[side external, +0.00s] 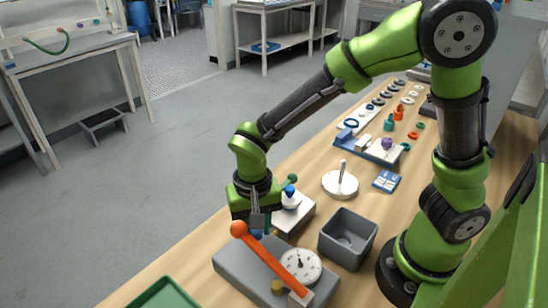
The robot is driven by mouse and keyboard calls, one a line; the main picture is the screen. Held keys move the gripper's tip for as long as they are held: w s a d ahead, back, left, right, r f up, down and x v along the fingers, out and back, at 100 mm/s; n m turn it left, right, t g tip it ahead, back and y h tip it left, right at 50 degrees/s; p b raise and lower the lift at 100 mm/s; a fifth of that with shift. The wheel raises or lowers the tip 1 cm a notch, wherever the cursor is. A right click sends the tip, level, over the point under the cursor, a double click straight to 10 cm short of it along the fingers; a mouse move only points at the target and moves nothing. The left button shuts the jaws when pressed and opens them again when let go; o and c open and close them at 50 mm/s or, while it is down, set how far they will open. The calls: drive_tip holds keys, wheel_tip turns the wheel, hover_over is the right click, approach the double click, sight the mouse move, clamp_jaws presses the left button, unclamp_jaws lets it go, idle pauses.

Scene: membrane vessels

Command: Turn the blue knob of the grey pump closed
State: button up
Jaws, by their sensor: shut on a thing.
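The grey pump (233,265) is a flat grey block at the front of the bench. It carries a white round gauge (301,266), an orange lever (268,258) with a ball end and a small yellow knob (278,287). My gripper (258,224) points down at the back edge of the pump, just behind the lever's ball end. Its fingers are shut on the blue knob (257,233), of which only a little blue shows below them. The knob's turn angle is hidden by the fingers and the lever.
A white vessel (291,199) with a blue top stands close right of my gripper on a pale block (297,219). An open grey bin (348,238) stands to the right. A green tray (165,294) lies at the front left. Several small parts lie farther back.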

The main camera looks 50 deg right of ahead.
drive_tip(key=m, duration=1.1)
drive_tip(key=shift+m, duration=2.3)
drive_tip(key=o, duration=1.1)
drive_tip(key=shift+c, duration=0.2)
